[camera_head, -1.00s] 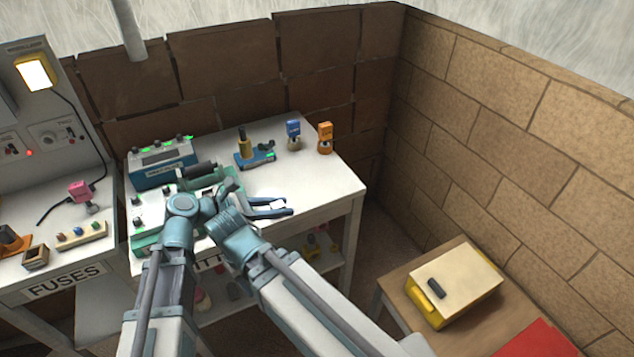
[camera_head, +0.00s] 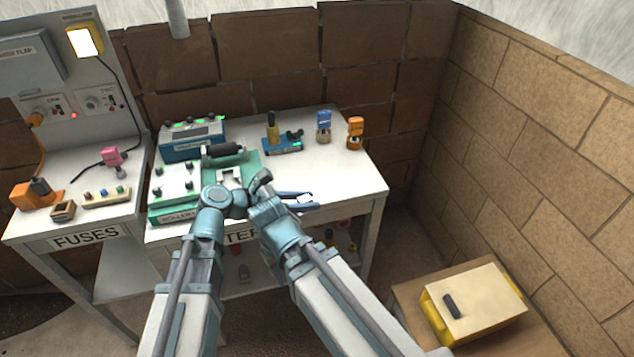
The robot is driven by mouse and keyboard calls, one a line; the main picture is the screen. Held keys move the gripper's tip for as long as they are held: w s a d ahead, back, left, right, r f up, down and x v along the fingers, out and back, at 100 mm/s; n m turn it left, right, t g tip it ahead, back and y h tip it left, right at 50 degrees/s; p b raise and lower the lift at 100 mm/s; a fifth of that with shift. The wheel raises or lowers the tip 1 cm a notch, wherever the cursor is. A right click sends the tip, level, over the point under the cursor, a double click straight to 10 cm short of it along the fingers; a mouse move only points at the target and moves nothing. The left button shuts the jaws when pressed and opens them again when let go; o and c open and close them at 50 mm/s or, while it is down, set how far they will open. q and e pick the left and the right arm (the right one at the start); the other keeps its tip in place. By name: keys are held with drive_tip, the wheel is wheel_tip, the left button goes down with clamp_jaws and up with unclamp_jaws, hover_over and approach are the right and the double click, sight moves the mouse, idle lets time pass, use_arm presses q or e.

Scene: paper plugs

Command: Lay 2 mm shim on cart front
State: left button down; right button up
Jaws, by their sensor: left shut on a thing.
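My left gripper (camera_head: 306,200) has blue fingers that point right over the front edge of the white bench. It is shut on a small pale piece (camera_head: 304,199); whether this is the 2 mm shim I cannot tell. My two arms meet at the green roller machine (camera_head: 172,210) and cover part of its front. A black roller (camera_head: 222,149) and a pale forked piece (camera_head: 229,174) show on the machine. My right arm's wrist crosses in front of the left gripper's base, and its jaws cannot be made out. I cannot pick out the cart front.
A blue box with green lights (camera_head: 192,140), a blue device (camera_head: 283,146), and blue-topped (camera_head: 323,125) and orange-topped (camera_head: 355,132) pieces stand on the bench. The fuses bench (camera_head: 30,226) is at left. A yellow box (camera_head: 472,303) sits lower right. The bench's right part is clear.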

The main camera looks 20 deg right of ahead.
use_arm(q)
drive_tip(key=a+f+n+t+b, duration=0.2)
drive_tip(key=a+f+b, duration=0.2)
drive_tip(key=a, duration=0.1)
drive_tip(key=shift+w+f+t, duration=0.15)
drive_tip(key=shift+f+t, duration=0.15)
drive_tip(key=shift+f, duration=0.1)
use_arm(e)
wheel_tip(320, 180, down, 5)
drive_tip(key=shift+d+f, duration=0.1)
drive_tip(key=shift+d, duration=0.05)
